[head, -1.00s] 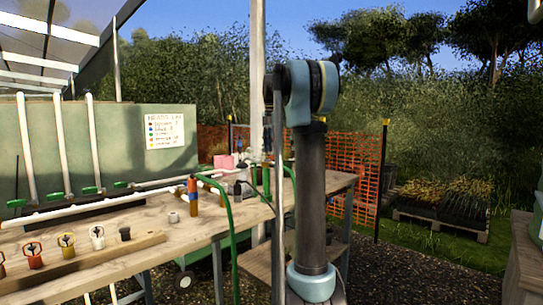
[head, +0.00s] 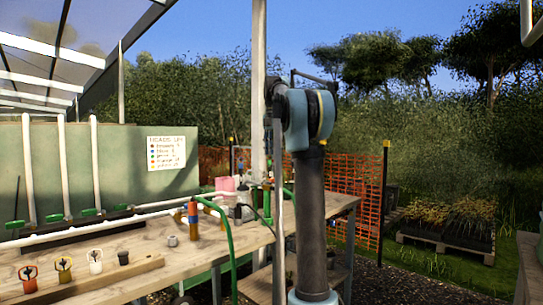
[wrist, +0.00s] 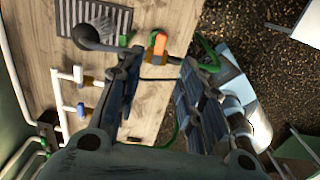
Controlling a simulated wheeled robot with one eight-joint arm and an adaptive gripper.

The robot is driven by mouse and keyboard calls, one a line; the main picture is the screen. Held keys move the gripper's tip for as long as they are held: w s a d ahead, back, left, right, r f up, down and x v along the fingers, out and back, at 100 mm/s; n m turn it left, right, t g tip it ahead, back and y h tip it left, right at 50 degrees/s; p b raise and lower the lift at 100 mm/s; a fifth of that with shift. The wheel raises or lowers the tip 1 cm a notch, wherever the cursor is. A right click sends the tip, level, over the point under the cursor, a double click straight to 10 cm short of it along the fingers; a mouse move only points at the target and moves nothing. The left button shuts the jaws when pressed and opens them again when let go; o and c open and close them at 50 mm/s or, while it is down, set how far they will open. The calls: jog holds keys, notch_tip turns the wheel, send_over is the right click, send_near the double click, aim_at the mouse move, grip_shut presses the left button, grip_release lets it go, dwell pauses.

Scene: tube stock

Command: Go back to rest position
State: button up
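My gripper (wrist: 165,90) shows in the wrist view with its two dark, blue-padded fingers spread apart. It is open and I see nothing held between the pads. The wooden bench and gravel floor show beyond the fingers. In the head view my arm stands upright right of centre, in front of the right end of the bench. My gripper cannot be made out clearly there, as the arm hides that area.
An orange mesh fence (head: 350,190) and a pallet of plants (head: 450,230) are behind.

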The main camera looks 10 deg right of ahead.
jog(key=s+a+f+m+t, duration=0.2)
jog(key=s+f+m, duration=2.3)
jog(key=s+f, duration=1.8)
jog(key=shift+s+f, duration=0.25)
jog(key=shift+s, duration=0.25)
jog(key=shift+w+f, duration=0.2)
jog(key=shift+w, duration=0.2)
